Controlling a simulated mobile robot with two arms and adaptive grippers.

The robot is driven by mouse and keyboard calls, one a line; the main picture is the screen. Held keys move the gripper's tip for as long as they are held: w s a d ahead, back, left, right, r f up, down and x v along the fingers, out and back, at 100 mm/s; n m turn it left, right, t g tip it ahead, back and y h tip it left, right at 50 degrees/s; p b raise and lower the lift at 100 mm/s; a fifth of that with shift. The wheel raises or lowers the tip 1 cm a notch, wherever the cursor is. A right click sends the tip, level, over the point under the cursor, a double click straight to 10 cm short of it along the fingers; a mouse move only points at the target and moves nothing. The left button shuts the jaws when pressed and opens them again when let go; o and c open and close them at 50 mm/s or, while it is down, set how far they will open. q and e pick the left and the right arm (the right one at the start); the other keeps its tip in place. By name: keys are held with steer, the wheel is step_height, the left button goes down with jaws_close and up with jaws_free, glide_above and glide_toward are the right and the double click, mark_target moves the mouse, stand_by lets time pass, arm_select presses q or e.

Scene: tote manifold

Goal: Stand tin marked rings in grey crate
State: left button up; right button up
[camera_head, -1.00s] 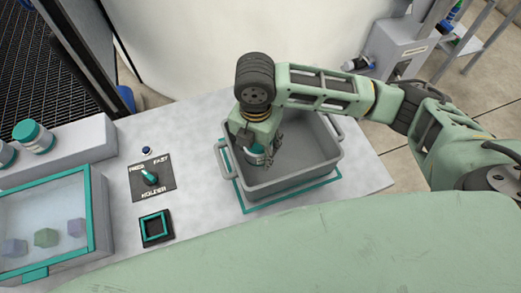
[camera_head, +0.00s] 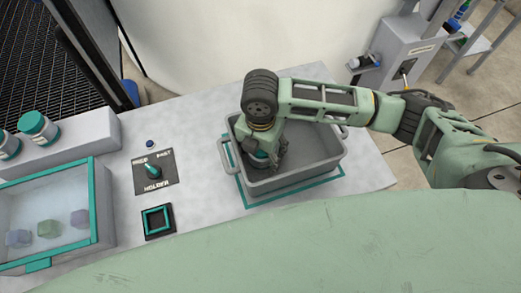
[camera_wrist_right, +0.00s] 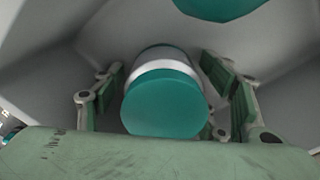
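The grey crate (camera_head: 299,180) stands on the light table inside a teal outline. My right gripper (camera_head: 268,163) reaches down inside its left part. A tin (camera_head: 257,162) with a teal lid and a pale band is under it, mostly hidden in the head view. In the right wrist view, the tin (camera_wrist_right: 165,100) is between the fingers of the right gripper (camera_wrist_right: 172,95), with narrow gaps on both sides. The fingers look open around it. The tin's mark does not show. My left gripper is out of view.
Two teal-lidded tins (camera_head: 38,128) stand on a grey ledge at the left. A teal-rimmed clear-topped case (camera_head: 92,205) holds several coloured blocks. A dark panel with a teal knob (camera_head: 153,170) and a black square holder (camera_head: 157,222) lie left of the crate. Another teal round shape (camera_wrist_right: 222,6) tops the wrist view.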

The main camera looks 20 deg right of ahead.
steer(key=shift+r, duration=0.1)
step_height(320, 180, up, 12)
steer(key=shift+r, duration=0.1)
stand_by(0.6)
